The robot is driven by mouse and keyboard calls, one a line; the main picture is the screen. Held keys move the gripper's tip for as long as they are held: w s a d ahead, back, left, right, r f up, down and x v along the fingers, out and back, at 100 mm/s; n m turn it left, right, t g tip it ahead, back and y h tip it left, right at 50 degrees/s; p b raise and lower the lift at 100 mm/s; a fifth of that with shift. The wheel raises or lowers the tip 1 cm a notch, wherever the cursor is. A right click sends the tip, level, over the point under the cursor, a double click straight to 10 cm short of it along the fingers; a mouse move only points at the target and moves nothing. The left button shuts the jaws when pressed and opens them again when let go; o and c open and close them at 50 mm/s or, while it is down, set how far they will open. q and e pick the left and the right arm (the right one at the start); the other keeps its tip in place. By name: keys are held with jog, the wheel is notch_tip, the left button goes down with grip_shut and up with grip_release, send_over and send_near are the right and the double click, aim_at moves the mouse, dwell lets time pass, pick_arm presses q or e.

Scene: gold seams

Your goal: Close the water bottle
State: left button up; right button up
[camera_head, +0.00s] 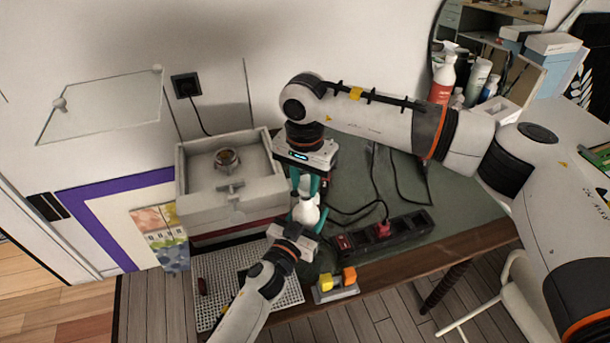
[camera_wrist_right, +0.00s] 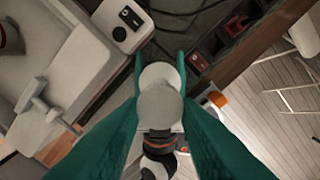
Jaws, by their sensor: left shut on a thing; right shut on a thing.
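The white water bottle (camera_head: 306,213) stands roughly upright above the bench's front edge in the head view. My left gripper (camera_head: 305,222), reaching from below, is shut on its body. My right gripper (camera_head: 305,190) points down from above with teal fingers, shut on a small white round piece, apparently the cap (camera_head: 304,184), over the bottle's top. In the right wrist view, a pale round top (camera_wrist_right: 160,104) lies between the right fingers (camera_wrist_right: 160,62), with another white rounded part (camera_wrist_right: 160,74) behind it. I cannot tell whether cap and bottle touch.
A black power strip (camera_head: 385,234) with a red plug and cables lies to the right. A grey block with yellow and orange parts (camera_head: 336,284) is at the front edge. A perforated white mat (camera_head: 235,285) lies front left.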

dwell(0.4)
jog(key=shift+f, duration=0.85)
jog(key=shift+f, duration=0.55)
